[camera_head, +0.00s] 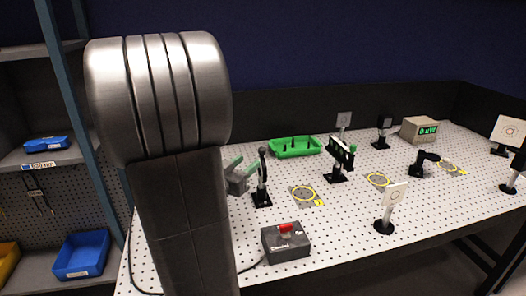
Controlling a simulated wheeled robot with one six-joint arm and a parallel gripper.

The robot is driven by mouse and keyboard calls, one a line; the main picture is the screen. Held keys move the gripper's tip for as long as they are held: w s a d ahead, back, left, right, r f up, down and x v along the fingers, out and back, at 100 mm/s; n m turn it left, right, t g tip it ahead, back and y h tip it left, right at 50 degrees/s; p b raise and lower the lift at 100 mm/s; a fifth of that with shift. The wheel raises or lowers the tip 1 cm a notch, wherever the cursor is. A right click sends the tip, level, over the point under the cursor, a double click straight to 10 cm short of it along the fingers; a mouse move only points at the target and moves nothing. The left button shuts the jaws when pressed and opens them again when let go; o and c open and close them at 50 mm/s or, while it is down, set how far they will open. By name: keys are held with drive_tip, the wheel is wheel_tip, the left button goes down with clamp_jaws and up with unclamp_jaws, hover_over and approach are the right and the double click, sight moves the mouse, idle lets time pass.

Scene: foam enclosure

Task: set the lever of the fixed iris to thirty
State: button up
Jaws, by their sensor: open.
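A slim black mount on a post and dark base (262,178) stands on the white perforated table; it looks like the fixed iris, seen nearly edge-on. Its lever and scale are too small to make out, so the setting cannot be read. My arm hides the table's left part.
A control box with a red switch (286,242) sits at the front edge. A green tray (295,147) lies behind.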

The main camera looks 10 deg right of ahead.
sight(260, 152)
drive_tip(key=x, duration=0.9)
drive_tip(key=shift+p, duration=0.35)
drive_tip(key=shift+c, duration=0.4)
clamp_jaws()
